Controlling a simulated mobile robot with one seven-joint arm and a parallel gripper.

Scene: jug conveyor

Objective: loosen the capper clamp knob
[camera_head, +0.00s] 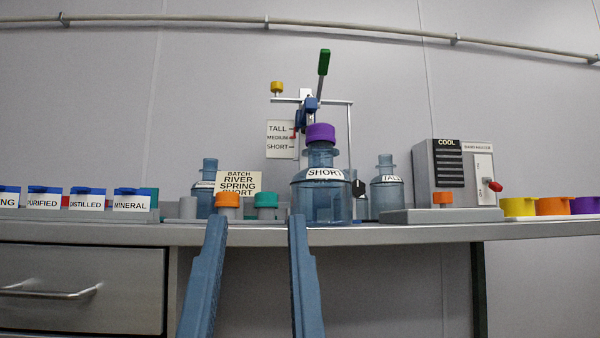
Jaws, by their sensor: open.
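The capper (309,104) stands behind the counter's front edge, with a green lever (323,62) raised on top. A yellow knob (277,87) sits at the left end of its crossbar. A black knob (358,187) shows low, right of the front jug. I cannot tell for sure which is the clamp knob. A blue jug labelled SHORT (322,205) with a purple cap (320,132) stands in front of the capper and hides its lower part. My gripper (257,219) is open and empty at the counter's front edge, below both knobs in the picture.
A TALL/MEDIUM/SHORT scale (280,139) hangs on the capper. Orange (228,199) and teal (266,199) caps stand near my fingertips. Another jug (386,190) and a COOL panel (447,170) stand right. Labelled boxes (86,203) stand left. A drawer (80,288) is below.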

